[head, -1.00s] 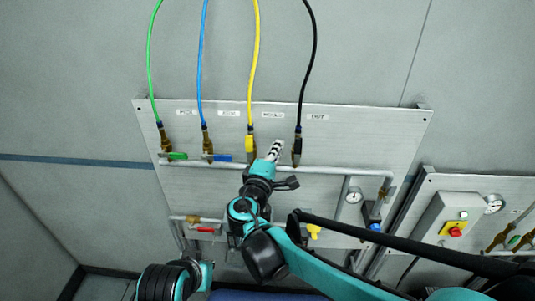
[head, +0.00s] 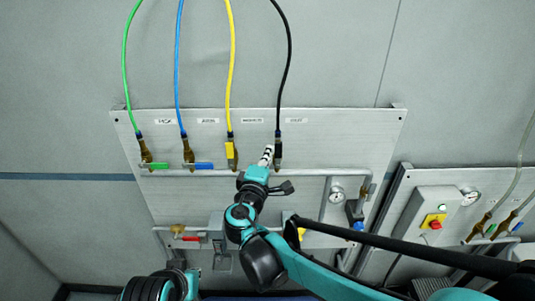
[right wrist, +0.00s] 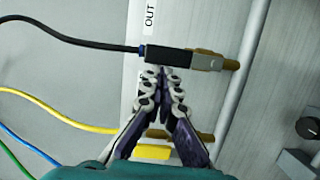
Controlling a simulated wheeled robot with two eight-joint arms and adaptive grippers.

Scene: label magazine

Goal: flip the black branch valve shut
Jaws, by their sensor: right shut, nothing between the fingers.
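The black branch valve (head: 278,152) is at the right end of the row of hose valves on the wall panel. Its black handle (right wrist: 168,56) lies in line with its brass body and black hose. My right gripper (head: 267,155) is shut and empty, just left of the black valve. In the right wrist view, its closed fingertips (right wrist: 163,76) are right beside the handle's long side. I cannot tell if they touch it.
The yellow valve (head: 230,153) stands just left of my right gripper, its handle in line with its hose. The green handle (head: 155,166) and blue handle (head: 203,166) lie crosswise. A pipe (head: 310,172) runs below the valves. A gauge (head: 336,195) is lower right.

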